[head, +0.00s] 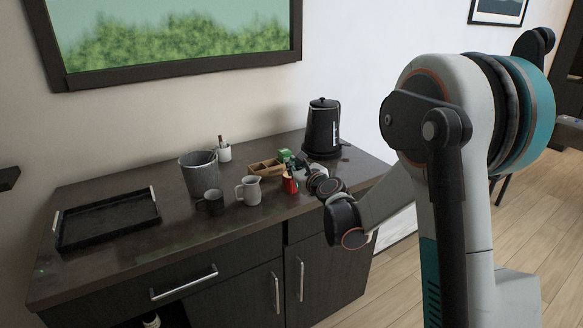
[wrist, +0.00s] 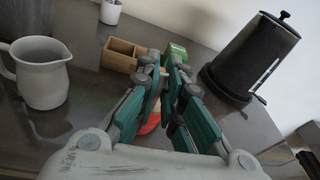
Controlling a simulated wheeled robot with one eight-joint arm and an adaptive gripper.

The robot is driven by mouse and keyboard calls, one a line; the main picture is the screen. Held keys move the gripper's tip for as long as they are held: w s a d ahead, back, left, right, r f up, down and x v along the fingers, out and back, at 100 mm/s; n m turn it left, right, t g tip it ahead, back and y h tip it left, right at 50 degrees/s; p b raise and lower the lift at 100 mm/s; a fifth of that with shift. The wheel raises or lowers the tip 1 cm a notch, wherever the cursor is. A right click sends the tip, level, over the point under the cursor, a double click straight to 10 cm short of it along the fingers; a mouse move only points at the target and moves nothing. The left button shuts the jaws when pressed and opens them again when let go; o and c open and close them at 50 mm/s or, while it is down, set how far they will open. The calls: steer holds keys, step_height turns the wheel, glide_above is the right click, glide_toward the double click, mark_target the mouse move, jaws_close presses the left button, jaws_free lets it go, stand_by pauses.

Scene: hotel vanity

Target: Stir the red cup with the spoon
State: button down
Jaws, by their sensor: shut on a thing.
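The red cup (head: 289,185) stands on the dark counter near its front right part. In the wrist view a bit of the red cup (wrist: 150,124) shows below the fingers; the rest is hidden by them. My gripper (head: 301,168) is at the cup, just above and to its right in the head view. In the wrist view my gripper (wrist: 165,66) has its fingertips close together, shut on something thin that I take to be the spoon. The spoon itself is hidden by the fingers, so I cannot tell how deep it reaches.
A white pitcher (head: 250,190) and a dark mug (head: 212,202) stand left of the cup. Behind are a wooden box (head: 264,168), a green packet (head: 285,154) and a black kettle (head: 322,125). A grey bucket (head: 199,175) and black tray (head: 108,219) are further left.

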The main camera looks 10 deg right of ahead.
steer(key=shift+w+a+f, duration=0.25)
steer(key=shift+a, duration=0.3)
steer(key=shift+s+d+r, duration=0.15)
steer(key=shift+s+r, duration=0.05)
steer(key=shift+s, duration=0.15)
steer(key=shift+w+d+f, duration=0.1)
steer(key=shift+f, duration=0.05)
steer(key=shift+w, duration=0.1)
step_height(320, 180, up, 7)
steer(key=s+p, duration=0.3)
steer(key=p, duration=0.1)
steer(key=shift+a+f, duration=0.2)
steer(key=shift+a, duration=0.15)
